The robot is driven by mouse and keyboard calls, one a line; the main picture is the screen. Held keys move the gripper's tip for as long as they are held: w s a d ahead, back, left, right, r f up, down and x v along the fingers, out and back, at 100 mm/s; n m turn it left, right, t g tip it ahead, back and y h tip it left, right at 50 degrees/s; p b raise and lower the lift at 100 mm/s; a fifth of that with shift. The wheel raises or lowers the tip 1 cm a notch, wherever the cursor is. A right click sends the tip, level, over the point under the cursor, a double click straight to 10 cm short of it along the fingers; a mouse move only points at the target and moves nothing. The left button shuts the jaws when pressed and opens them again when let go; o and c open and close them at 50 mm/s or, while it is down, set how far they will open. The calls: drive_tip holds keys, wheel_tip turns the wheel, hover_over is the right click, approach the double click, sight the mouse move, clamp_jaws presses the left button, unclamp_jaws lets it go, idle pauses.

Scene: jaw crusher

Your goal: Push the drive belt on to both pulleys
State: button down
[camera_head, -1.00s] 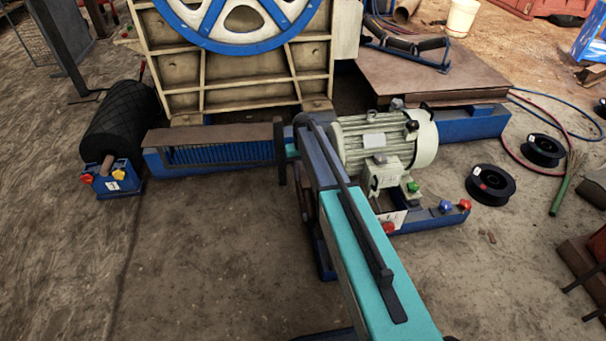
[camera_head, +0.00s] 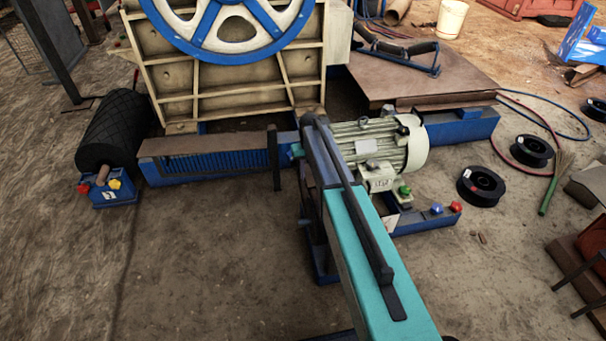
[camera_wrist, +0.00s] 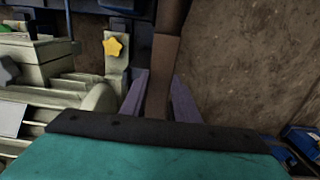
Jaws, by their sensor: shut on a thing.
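My gripper (camera_wrist: 160,100) shows in the wrist view as two purple fingers closed on a brown, flat strip, which looks like the drive belt (camera_wrist: 166,55). The strip runs up out of the picture. In the head view my own arm hides the fingertips. A narrow, dark upright band (camera_head: 273,158) stands left of the arm; I cannot tell whether it is part of the same belt. The big blue and white wheel (camera_head: 214,28) is at the top. The pale green motor (camera_head: 403,148) is right of the arm. Its pulley is not clearly visible.
A blue rail with a brown plate (camera_head: 208,142) lies below the crusher frame. A black roller (camera_head: 112,130) is at left. Black spools (camera_head: 481,186) and hoses lie at right. The floor at lower left is clear.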

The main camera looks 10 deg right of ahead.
sight(310, 175)
drive_tip(key=shift+d+r, duration=0.15)
drive_tip(key=shift+d, duration=0.15)
drive_tip(key=c, duration=1.4)
unclamp_jaws()
drive_tip(key=shift+r, duration=0.1)
drive_tip(key=shift+o, duration=0.2)
drive_tip(key=shift+a, duration=0.1)
drive_tip(key=shift+r, duration=0.7)
wheel_tip(310, 175, up, 12)
drive_tip(key=p, duration=0.2)
drive_tip(key=shift+r, duration=0.15)
